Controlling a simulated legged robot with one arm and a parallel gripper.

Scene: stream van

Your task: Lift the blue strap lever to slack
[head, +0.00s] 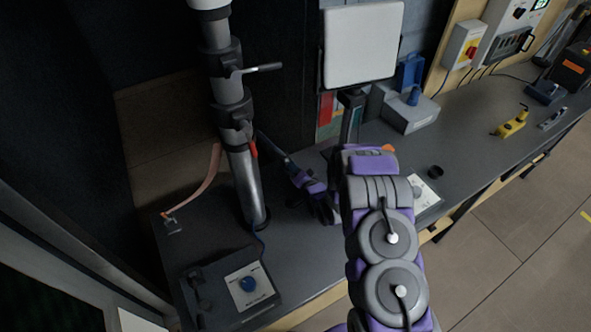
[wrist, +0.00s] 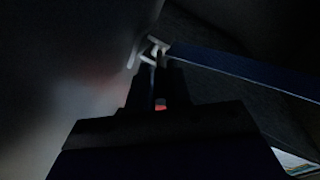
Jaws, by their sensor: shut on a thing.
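A grey mast (head: 243,170) with dark clamp collars stands on the bench at the left. In the wrist view, a blue strap (wrist: 240,70) runs right from a pale metal lever piece (wrist: 150,48) at my fingertips. My gripper (head: 262,138) reaches up beside the mast, at its right side, below the lower collar. The wrist view shows my gripper (wrist: 152,75) with its narrow jaws shut on the lever piece. The view is very dark, and the exact contact is hard to see. The strap and lever are not clear in the head view.
A silver handle (head: 262,68) sticks out right from the upper collar. A white panel (head: 362,45) stands behind my arm. A yellow tool (head: 511,124) lies far right.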

